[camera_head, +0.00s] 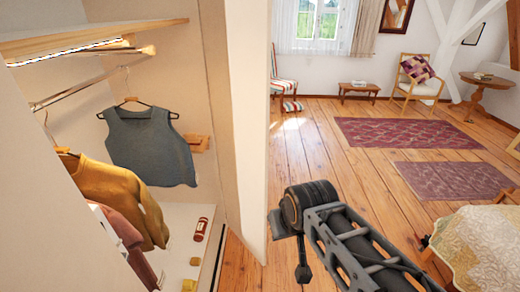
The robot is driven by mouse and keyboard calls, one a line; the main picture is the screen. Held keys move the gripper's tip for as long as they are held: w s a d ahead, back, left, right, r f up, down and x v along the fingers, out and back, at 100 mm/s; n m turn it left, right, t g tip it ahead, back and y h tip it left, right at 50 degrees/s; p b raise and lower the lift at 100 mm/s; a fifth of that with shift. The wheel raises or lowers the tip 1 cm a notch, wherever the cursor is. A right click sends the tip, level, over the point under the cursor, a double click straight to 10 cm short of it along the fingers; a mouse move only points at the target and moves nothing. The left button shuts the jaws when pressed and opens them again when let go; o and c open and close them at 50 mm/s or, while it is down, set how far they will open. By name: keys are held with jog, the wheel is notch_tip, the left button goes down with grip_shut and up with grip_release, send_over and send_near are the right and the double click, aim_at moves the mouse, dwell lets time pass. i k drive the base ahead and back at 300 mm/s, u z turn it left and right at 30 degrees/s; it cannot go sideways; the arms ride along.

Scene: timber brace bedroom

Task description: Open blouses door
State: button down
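An open wardrobe compartment fills the left side, with a grey-blue sleeveless top (150,145) on a hanger and mustard (120,195) and pink (118,222) garments beside it. A tall white panel (247,120), which looks like a wardrobe door standing open, rises at the compartment's right edge. No blouses label is readable. My dark arm comes in from the lower right, and its far joint sits right beside the panel's lower part. I cannot tell whether they touch. My gripper's fingers do not show; they may be hidden behind the panel.
A wooden shelf (90,38) and a rail (70,92) cross the wardrobe. A red rolled item (201,229) lies on its floor. A quilted bed (480,245) stands at lower right. Rugs (405,133), chairs and a round table (480,90) are farther back. Wooden floor is clear mid-room.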

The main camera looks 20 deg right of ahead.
aim_at(236, 34)
jog(key=z, duration=0.4)
jog(key=i, duration=0.8)
jog(key=u, duration=2.2)
